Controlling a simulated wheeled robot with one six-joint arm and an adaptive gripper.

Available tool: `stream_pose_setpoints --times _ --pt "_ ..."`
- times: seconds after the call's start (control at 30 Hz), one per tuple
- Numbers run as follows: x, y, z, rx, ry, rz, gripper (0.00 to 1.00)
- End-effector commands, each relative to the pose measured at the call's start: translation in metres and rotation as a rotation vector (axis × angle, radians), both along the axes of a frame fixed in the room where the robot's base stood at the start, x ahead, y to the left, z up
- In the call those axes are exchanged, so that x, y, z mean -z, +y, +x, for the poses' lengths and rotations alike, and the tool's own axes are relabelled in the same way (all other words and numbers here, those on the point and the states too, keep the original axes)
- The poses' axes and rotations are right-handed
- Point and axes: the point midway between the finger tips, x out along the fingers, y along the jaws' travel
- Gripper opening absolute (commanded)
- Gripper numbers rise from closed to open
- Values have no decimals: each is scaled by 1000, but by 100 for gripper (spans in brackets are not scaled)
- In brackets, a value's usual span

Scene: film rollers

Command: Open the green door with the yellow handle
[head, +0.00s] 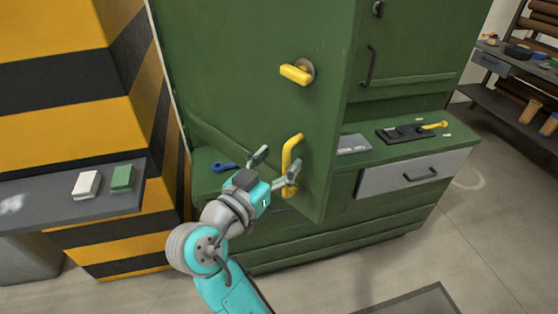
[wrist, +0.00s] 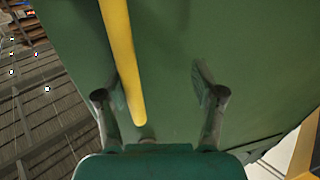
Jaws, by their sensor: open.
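The green door (head: 230,75) fills the upper middle of the head view. Its lower right corner juts out past the workbench front, so it looks partly swung open. A vertical yellow handle (head: 292,150) is on its lower right part; a yellow turning lever (head: 297,74) sits above, roughly level. My gripper (head: 276,164) is open at the handle's lower half. In the wrist view the handle (wrist: 122,60) runs down between the spread fingers of my gripper (wrist: 158,98), nearer the left finger. I cannot tell whether a finger touches it. The door's surface (wrist: 165,45) lies behind.
A green workbench (head: 405,155) with a grey drawer (head: 415,175) extends right. A black tray (head: 405,132) and a blue-handled tool (head: 224,166) lie on it. A striped yellow-black block (head: 75,75) and a grey table (head: 60,205) stand left. The floor at right is clear.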

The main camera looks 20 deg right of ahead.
Motion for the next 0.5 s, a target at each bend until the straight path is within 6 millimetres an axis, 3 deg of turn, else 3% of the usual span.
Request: stream_pose_setpoints --times 0.5 --pt "1 15 -1 -8 3 -1 41"
